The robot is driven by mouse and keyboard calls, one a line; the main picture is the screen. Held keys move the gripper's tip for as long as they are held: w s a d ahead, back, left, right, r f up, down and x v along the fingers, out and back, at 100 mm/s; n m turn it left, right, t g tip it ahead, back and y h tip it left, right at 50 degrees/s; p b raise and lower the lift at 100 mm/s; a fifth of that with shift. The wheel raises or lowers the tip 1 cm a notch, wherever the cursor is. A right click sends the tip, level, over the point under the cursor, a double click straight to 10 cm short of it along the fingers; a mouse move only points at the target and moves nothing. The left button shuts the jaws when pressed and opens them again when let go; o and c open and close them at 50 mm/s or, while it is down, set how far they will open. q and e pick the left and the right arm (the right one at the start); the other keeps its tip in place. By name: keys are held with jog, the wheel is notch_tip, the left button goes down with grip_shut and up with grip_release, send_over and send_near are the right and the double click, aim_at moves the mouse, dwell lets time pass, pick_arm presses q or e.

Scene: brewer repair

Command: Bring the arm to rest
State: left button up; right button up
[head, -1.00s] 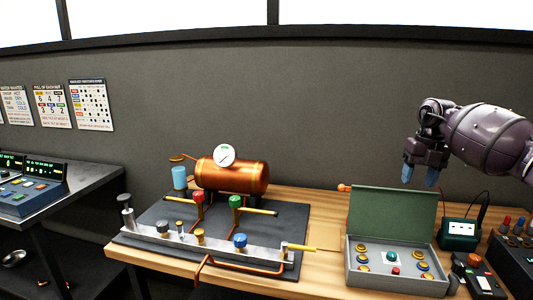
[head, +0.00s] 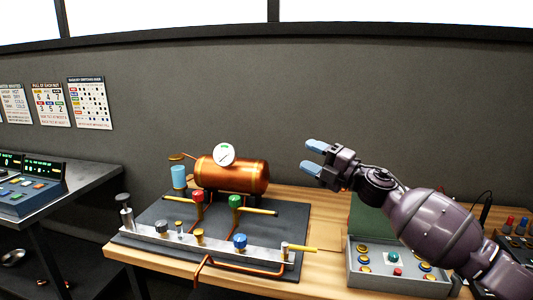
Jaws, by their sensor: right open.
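My right gripper (head: 310,158) is in the head view, right of centre, raised above the bench. Its two blue-tipped fingers point left and are apart, with nothing between them. It is to the right of the copper boiler (head: 232,175) and its round gauge (head: 225,154), and appears clear of both. My left gripper is not in view.
A dark mat (head: 172,212) on the wooden bench (head: 322,238) bears the boiler, a metal manifold (head: 215,248), a red valve (head: 197,196) and a green valve (head: 236,201). A control console (head: 30,195) stands on the left table. Posters (head: 90,103) hang on the wall.

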jog(key=s+d+f+m+t+h, duration=0.2)
jog(key=s+d+f+m+h, duration=0.15)
jog(key=f+m, duration=0.4)
jog(key=s+d+f+m+t+h, duration=0.1)
jog(key=s+d+f+m+h, duration=0.1)
jog(key=s+f+m+h, duration=0.45)
jog(key=s+d+f+m+t+h, duration=0.2)
jog(key=s+d+f+m, duration=0.1)
jog(key=f+m, duration=0.55)
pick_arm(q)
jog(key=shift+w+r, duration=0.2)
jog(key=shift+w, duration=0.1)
pick_arm(e)
jog(key=s+d+f+m+g+h, duration=0.2)
jog(key=s+d+f+m, duration=0.1)
jog(key=s+f, duration=0.8)
jog(key=s+d+f+m+g+h, duration=0.3)
jog(key=s+d+f, duration=0.2)
jog(key=s+f, duration=0.6)
jog(key=s, duration=0.4)
jog(key=shift+s, duration=0.35)
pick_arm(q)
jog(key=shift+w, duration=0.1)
pick_arm(e)
jog(key=shift+d+f, duration=0.1)
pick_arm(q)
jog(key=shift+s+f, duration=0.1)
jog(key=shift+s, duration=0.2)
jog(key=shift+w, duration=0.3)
